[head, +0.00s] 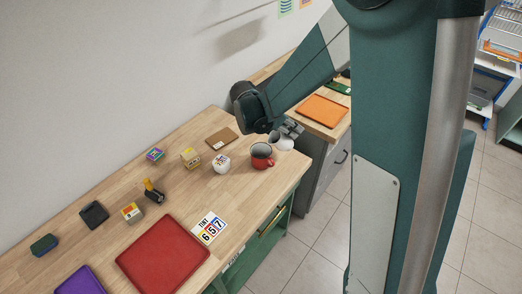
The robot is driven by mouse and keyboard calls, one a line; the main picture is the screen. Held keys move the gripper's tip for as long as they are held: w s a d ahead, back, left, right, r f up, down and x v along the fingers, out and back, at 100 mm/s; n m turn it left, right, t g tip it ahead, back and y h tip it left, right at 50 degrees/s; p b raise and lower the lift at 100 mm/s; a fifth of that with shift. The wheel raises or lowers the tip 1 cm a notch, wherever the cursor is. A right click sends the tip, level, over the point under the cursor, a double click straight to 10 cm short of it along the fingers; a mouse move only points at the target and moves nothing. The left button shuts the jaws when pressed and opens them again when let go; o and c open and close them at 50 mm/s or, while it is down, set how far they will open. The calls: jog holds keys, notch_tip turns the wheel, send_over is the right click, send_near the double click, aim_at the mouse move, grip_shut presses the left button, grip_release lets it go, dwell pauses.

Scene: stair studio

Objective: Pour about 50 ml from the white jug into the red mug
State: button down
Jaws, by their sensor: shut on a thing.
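The red mug (262,160) stands upright on the wooden table near its right end, with its dark opening facing up. The white jug (281,143) is just to the upper right of the mug, close to its rim, and looks tilted. My gripper (290,130) is shut on the jug, at its upper right side. The gripper and arm cover part of the jug. The view is too small to show whether liquid is leaving the jug or how full the mug is.
A white patterned round item (221,163) stands just left of the mug. An orange tray (324,110) is on the counter behind.

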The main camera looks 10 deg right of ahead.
jog(key=w+d+f+g+y+b, duration=0.1)
jog(key=d+f+g+y+b, duration=0.1)
jog(key=d+f+y, duration=0.4)
jog(key=shift+w+f+y, duration=0.25)
jog(key=shift+f+y, duration=0.5)
jog(key=shift+y, duration=0.25)
dwell(0.6)
jog(key=shift+r, duration=0.1)
dwell(0.6)
